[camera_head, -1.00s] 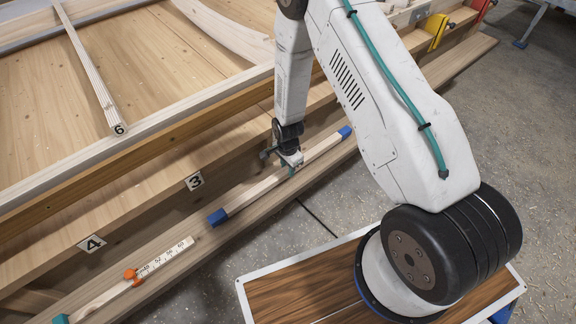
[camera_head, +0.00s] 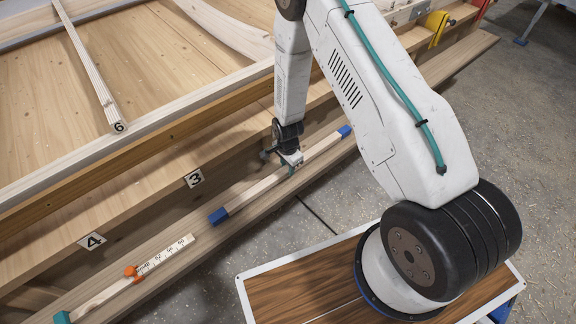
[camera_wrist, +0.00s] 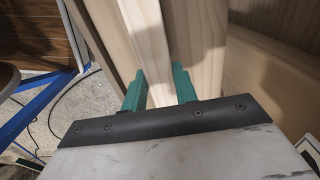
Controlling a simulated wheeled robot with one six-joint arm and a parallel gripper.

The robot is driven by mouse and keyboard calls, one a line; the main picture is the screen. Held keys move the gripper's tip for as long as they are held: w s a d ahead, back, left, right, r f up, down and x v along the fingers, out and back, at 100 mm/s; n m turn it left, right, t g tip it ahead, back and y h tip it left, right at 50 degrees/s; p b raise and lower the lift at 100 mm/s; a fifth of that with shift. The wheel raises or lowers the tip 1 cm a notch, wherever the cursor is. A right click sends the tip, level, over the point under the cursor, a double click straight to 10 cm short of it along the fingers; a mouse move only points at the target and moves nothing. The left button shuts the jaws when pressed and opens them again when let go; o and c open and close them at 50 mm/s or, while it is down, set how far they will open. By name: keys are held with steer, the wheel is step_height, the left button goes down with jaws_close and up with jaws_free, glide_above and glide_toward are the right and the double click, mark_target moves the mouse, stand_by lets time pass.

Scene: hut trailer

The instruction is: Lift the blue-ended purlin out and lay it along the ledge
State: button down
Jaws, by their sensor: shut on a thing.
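The blue-ended purlin (camera_head: 258,191) is a pale wooden bar with a blue tip at each end. It lies lengthwise along the wooden ledge (camera_head: 243,222); I cannot tell whether it touches the ledge. My gripper (camera_head: 291,170) points down and is shut on the purlin near its middle. In the wrist view the two green fingers (camera_wrist: 159,88) stand on either side of the pale purlin (camera_wrist: 160,91). The purlin's blue ends are not visible in the wrist view.
Another purlin (camera_head: 90,68) tagged 6 lies across the panel. A yellow clamp (camera_head: 437,27) stands at upper right.

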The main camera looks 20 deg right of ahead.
steer(key=shift+f, duration=0.4)
steer(key=c, duration=1)
jaws_free()
step_height(320, 180, up, 8)
steer(key=shift+f, duration=0.1)
